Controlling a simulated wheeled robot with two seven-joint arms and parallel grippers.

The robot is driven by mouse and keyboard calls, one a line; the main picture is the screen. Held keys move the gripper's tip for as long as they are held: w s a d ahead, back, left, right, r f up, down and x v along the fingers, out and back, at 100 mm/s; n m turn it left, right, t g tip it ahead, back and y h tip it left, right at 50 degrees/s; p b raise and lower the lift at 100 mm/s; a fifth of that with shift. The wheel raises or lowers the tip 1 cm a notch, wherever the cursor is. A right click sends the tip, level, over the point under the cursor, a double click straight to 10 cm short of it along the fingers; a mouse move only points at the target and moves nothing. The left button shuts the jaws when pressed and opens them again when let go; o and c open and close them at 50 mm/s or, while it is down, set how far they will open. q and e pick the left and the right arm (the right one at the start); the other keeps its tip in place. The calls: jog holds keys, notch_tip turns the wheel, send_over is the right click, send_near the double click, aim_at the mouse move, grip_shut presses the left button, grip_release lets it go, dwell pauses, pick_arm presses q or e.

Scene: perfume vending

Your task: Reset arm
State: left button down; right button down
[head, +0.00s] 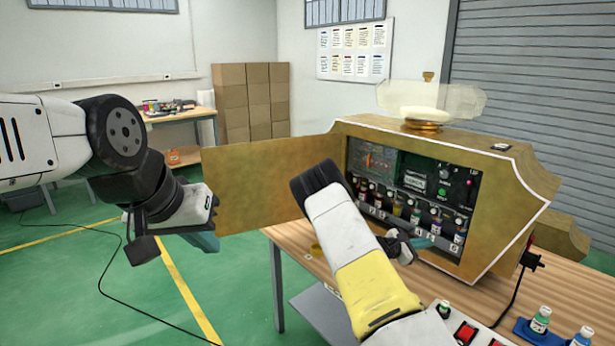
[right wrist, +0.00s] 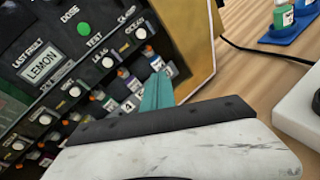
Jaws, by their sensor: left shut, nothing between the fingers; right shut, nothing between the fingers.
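My left gripper (head: 206,241) is shut and empty, held in the air left of the wooden table (head: 300,242). My right arm reaches over the table toward the open front of the gold vending machine (head: 520,178). My right gripper (head: 424,243) is shut and empty in front of the machine's lower row of small bottles. In the right wrist view its teal fingertips (right wrist: 157,92) are close to labelled slots. I cannot tell whether they touch anything. My forearm hides part of the machine's left side.
The machine's door (head: 262,185) stands open to the left, between my two arms. A panel with red buttons (head: 466,333) and bottles on a blue stand (head: 538,322) are at the front right. A black cable (head: 520,285) hangs from the machine.

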jog(key=s+a+r+m+g+y, duration=0.3)
jog(key=s+r+m, duration=0.2)
jog(key=s, duration=0.2)
jog(key=s+a+r+m+g+y, duration=0.2)
jog(key=s+r+m+y, duration=0.25)
jog(key=s+m, duration=0.2)
jog(key=s+a+r+m+t+y, duration=0.5)
jog(key=s+a+r+y, duration=0.5)
jog(key=s+a+r, duration=0.9)
jog(key=s+a+t, duration=0.1)
jog(key=s+a, duration=0.2)
jog(key=shift+s+a, duration=0.2)
jog(key=shift+a, duration=0.15)
jog(key=shift+m, duration=0.25)
